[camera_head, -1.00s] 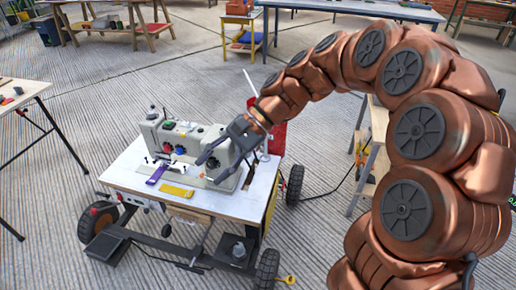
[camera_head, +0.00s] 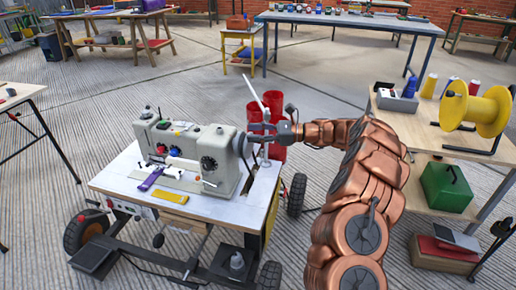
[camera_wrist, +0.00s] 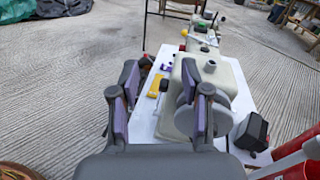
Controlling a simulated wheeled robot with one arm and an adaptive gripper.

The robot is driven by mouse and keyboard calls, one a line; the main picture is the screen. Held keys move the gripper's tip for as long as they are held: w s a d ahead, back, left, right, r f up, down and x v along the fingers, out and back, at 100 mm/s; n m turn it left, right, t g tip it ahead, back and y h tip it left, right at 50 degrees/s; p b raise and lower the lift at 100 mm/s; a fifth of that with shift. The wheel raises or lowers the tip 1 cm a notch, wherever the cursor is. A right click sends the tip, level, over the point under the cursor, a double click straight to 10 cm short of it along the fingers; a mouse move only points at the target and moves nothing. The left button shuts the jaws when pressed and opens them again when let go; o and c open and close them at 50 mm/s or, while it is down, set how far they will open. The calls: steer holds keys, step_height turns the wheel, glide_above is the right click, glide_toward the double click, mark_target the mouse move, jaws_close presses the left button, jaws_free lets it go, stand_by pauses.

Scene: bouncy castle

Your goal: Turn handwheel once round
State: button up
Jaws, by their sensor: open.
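A pale sewing machine (camera_head: 218,172) stands on a white-topped wheeled cart (camera_head: 115,183). Its grey handwheel (camera_head: 243,146) is at the machine's right end, partly hidden by my gripper in the head view. In the wrist view the handwheel (camera_wrist: 185,118) is a grey disc at the near end of the machine (camera_wrist: 225,78), partly behind my right finger. My gripper (camera_wrist: 168,80) is open and empty, its purple-padded fingers apart. In the head view my gripper (camera_head: 260,133) is beside the handwheel, at its right. I cannot tell whether a finger touches it.
Red cylinders (camera_head: 275,112) stand just behind my gripper, and a thin white post (camera_head: 257,92) rises close by. A purple tool (camera_head: 152,179) and a yellow piece (camera_head: 169,196) lie on the cart. A wooden table (camera_head: 425,130) with a yellow spool (camera_head: 478,110) is at right.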

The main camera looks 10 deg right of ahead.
mark_target(249, 146)
steer(key=w+d+f+m+t+h+b, duration=0.1)
steer(key=w+d+f+m+t+b, duration=0.25)
steer(key=d+f, duration=0.6)
steer(key=shift+m, duration=0.25)
steer(key=shift+r+x, duration=0.2)
steer(key=shift+x, duration=1.75)
steer(key=shift+r+x, duration=0.2)
steer(key=shift+x, duration=1.75)
steer(key=shift+w+d, duration=0.1)
steer(key=shift+w, duration=0.05)
jaws_close()
